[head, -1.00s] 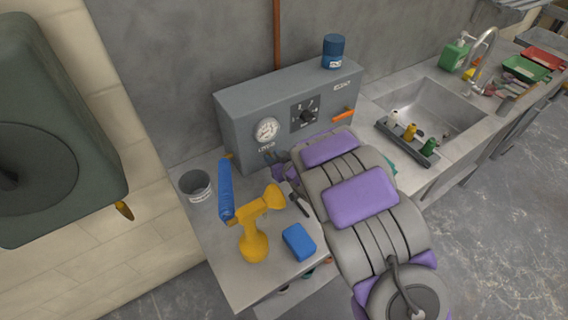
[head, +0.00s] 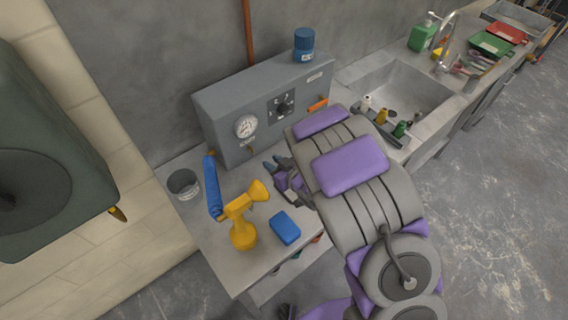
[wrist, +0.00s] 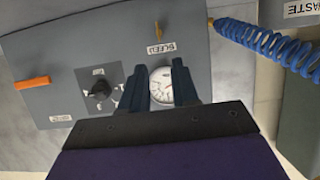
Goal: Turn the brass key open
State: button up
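The brass key (wrist: 158,29) shows in the wrist view on the grey panel box (wrist: 105,40), beside the label reading BLEED and just beyond the gauge. It stands out from the panel's face, near its edge. My gripper (wrist: 160,76) is open and empty. Its two dark fingers frame the white round gauge (wrist: 162,85) in that view, and the key lies beyond the fingertips, apart from them. In the head view my gripper (head: 272,165) is in front of the panel box (head: 220,110), low and right of the gauge (head: 246,126). The key is too small to make out clearly there.
The panel also carries a black knob (wrist: 100,90) and an orange handle (wrist: 33,83). A sink (head: 400,85) lies right.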

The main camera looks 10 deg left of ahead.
jog(key=shift+s+d+r+p, duration=0.3)
jog(key=shift+d+r+p, duration=0.15)
jog(key=shift+p, duration=2.1)
jog(key=shift+f+p+v, duration=0.1)
jog(key=shift+p+v, duration=0.95)
jog(key=shift+p, duration=0.1)
jog(key=shift+f+p+v, duration=0.15)
jog(key=shift+p+v, duration=0.9)
jog(key=shift+p, duration=0.1)
jog(key=shift+s, duration=0.1)
